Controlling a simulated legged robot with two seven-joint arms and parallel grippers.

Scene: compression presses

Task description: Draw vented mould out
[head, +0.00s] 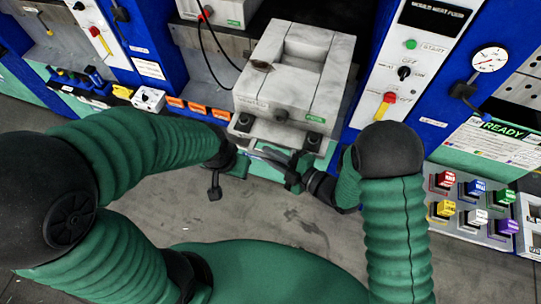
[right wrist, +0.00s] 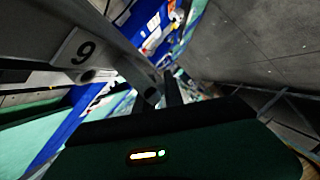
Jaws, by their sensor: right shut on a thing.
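The mould (head: 295,75) is a pale grey metal block with a raised frame on top, in the middle press bay in the head view. A metal handle bar (head: 268,153) lies in front of and below it, between my two grippers. My right gripper (head: 291,167) is at the right end of this bar and shut on it; in the right wrist view its dark fingers (right wrist: 160,95) are close together beside grey metal. My left gripper (head: 238,160) is at the bar's left end, and its fingers are too hidden to tell. The mould's vents cannot be made out.
A white control panel (head: 395,70) and a gauge (head: 489,59) are at the right. Coloured blocks (head: 475,205) stand on a rack at lower right. Orange bins (head: 198,107) are left of the mould. The grey floor (head: 290,215) in front is clear. A "9" plate (right wrist: 80,49) shows in the wrist view.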

